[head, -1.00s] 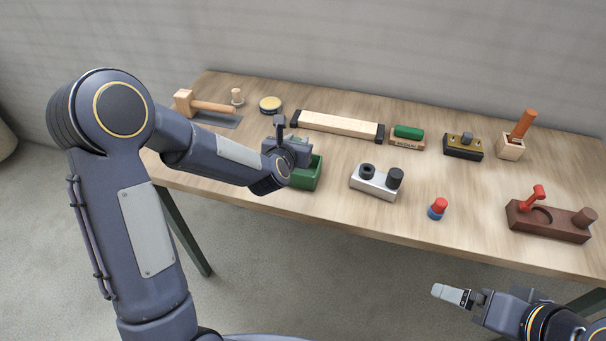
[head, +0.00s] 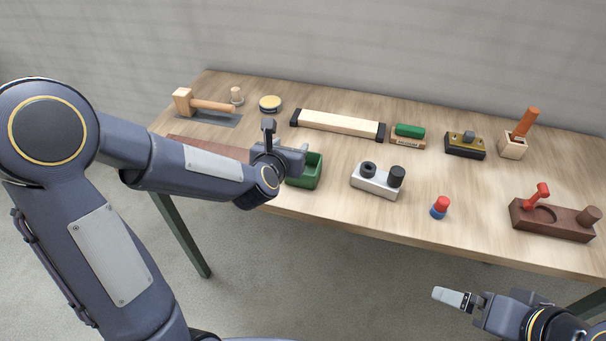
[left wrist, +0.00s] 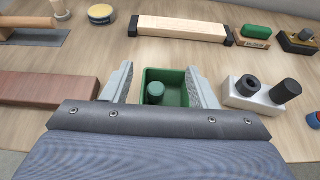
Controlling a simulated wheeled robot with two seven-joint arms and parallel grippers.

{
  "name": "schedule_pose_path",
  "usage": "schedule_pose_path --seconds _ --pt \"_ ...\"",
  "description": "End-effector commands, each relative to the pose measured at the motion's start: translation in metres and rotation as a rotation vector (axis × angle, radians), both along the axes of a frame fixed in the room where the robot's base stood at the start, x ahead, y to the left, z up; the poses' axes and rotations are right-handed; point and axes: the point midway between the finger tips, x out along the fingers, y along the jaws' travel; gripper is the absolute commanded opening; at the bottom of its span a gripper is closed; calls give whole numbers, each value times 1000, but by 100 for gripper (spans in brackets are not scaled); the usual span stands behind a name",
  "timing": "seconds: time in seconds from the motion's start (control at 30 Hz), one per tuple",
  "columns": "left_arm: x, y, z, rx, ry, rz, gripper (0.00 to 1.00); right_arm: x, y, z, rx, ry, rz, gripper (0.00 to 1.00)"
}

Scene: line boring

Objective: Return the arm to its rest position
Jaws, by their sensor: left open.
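My left gripper (head: 280,146) is open and hangs over the table near the green open box (head: 313,172). In the left wrist view its two fingers (left wrist: 162,84) stand apart with nothing between them that they touch. The green box (left wrist: 150,75) shows beyond and between them, with a dark green round piece (left wrist: 156,92) inside. My right gripper (head: 453,298) is off the table's front edge at lower right; its fingers are too small and end-on to tell their opening.
A red-brown board (left wrist: 50,88) lies left of the green box. A grey-white block with black cylinders (head: 377,181) stands to its right. Behind are a mallet (head: 210,104), a yellow-topped tin (head: 270,103) and a long wooden bar (head: 337,124). Free floor lies before the table (head: 420,225).

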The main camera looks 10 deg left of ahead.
Motion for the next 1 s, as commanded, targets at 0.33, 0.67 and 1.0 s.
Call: schedule_pose_path --seconds 0.33,0.67,1.0 --pt "-16 0 7 1 0 0 53 0 0 -3 0 0 0 100" --pt "-18 1 9 29 2 -23 53 0 0 -3 0 0 0 100" --pt "-97 5 46 842 -4 -650 53 0 0 -3 0 0 0 100"
